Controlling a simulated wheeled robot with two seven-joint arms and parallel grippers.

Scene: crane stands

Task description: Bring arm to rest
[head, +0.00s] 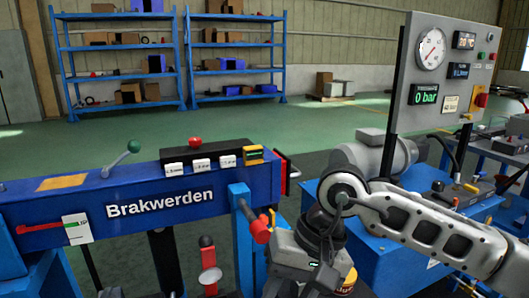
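My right arm (430,225) comes in from the right edge, light grey with dark oval openings. It bends at a round joint and its wrist (310,240) points down in front of the blue stand. The end of the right gripper is cut off or hidden at the bottom edge, so its fingers cannot be made out. My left arm and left gripper are not in view. The blue beam (150,200) marked "Brakwerden" lies across the left, with a green-knobbed lever (120,158) and a red knob (195,142) on top. A red handle (255,225) is close left of the wrist.
A grey panel (440,85) with a round gauge and a "0 bar" display stands behind my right arm, above a blue bench (390,265) with a grey motor (370,155). Blue shelves (120,75) stand at the back. Green floor between is mostly clear.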

